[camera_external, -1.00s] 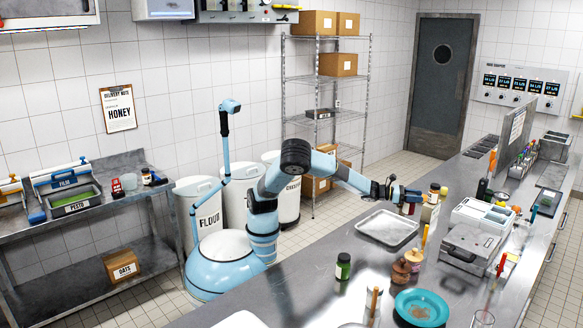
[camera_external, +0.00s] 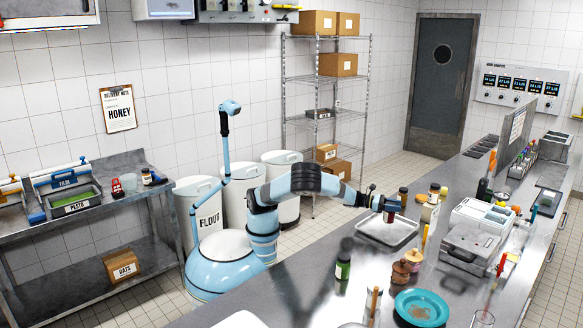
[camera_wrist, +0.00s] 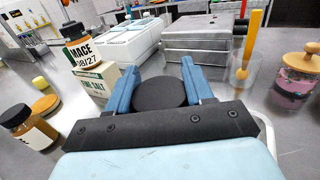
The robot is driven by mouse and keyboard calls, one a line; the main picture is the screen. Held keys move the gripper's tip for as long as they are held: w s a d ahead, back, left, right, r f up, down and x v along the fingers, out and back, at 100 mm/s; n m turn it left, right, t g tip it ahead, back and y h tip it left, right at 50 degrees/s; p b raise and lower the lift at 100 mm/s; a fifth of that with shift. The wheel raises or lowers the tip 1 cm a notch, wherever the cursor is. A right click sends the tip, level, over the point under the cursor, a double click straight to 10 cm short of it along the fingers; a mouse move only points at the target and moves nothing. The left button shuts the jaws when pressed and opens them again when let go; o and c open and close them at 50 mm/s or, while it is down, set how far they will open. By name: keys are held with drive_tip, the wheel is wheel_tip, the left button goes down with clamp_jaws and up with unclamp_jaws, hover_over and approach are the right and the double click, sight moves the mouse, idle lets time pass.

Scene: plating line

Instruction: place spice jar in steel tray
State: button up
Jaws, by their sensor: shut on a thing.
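The spice jar shows in the wrist view as a round black lid (camera_wrist: 160,93) between my blue fingers; its body is hidden below the lid. In the external view my gripper (camera_external: 391,206) is shut on this jar, a small reddish-brown shape (camera_external: 389,217). The steel tray (camera_external: 372,238) is a shallow, pale rectangular tray on the steel counter. My gripper and the jar are over its back part. I cannot tell whether the jar touches the tray floor. A bit of pale rim shows at the right in the wrist view (camera_wrist: 267,135).
A jar marked MACE (camera_wrist: 80,50) sits on a salt box (camera_wrist: 95,90), with another dark-lidded jar (camera_wrist: 28,127) at left. A grey machine (camera_external: 475,245) is to the right.

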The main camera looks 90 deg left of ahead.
drive_tip(key=shift+f, duration=2)
drive_tip(key=o, duration=1.2)
drive_tip(key=shift+f, duration=0.1)
drive_tip(key=shift+v, duration=3.8)
